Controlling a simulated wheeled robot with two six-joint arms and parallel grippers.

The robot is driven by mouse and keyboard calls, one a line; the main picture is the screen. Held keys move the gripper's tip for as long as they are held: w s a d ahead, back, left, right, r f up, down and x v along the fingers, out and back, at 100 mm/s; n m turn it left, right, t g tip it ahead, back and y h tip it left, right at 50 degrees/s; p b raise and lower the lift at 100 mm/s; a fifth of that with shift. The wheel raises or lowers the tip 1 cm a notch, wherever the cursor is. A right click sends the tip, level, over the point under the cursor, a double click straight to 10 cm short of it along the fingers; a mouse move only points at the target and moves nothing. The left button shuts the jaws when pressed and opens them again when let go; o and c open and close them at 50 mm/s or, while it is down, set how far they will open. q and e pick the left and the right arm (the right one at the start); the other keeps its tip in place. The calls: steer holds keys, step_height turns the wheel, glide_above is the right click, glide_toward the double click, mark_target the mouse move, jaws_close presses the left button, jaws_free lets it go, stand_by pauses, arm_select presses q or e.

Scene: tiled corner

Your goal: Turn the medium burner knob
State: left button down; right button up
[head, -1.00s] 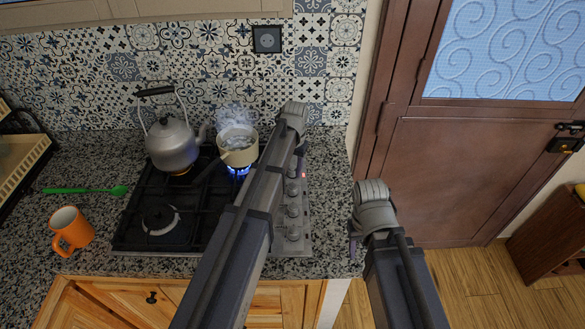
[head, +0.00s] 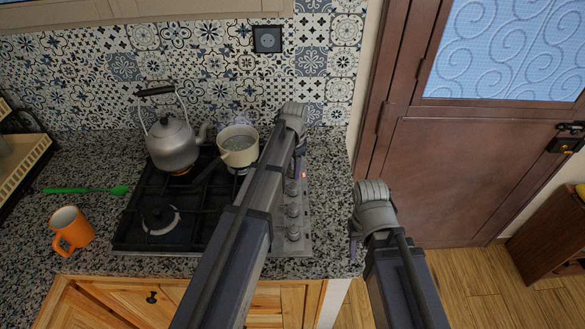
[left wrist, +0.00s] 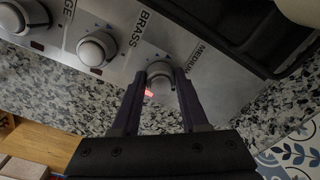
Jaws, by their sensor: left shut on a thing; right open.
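The medium burner knob (left wrist: 160,75) is a round silver knob beside the printed word MEDIUM on the steel panel, in the left wrist view. My left gripper (left wrist: 159,84) has its two fingers on either side of this knob and is shut on it. A small red light glows beside the knob. In the head view my left gripper (head: 299,164) reaches down at the far end of the knob row, and my arm hides part of the stove. My right gripper (head: 353,246) is open and empty, right of the counter edge.
A cream pot (head: 238,157) with no visible flame and a grey kettle (head: 172,150) stand on the black-grated stove (head: 128,236). Other knobs (head: 292,211) line its right side. A brown door is right.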

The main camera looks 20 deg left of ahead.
stand_by(0.4)
arm_select(q)
steer(key=shift+c, duration=2.1)
jaws_free()
steer(key=shift+r, duration=0.1)
step_height(320, 180, up, 8)
steer(key=p, duration=0.8)
steer(key=shift+s+d, duration=0.1)
steer(key=shift+d, duration=0.05)
steer(key=shift+f, duration=0.2)
arm_select(e)
step_height(320, 180, up, 8)
steer(key=shift+f, duration=0.15)
arm_select(q)
steer(key=s+d+f+n+b, duration=0.1)
steer(key=s+d, duration=0.5)
steer(key=s, duration=0.6)
steer(key=s+d+f+n+b, duration=0.1)
steer(key=s+d+n, duration=0.2)
steer(key=s+d, duration=0.4)
steer(key=s, duration=0.4)
steer(key=shift+s+y, duration=0.35)
steer(key=shift+y, duration=0.05)
arm_select(e)
step_height(320, 180, down, 2)
steer(key=shift+f, duration=0.15)
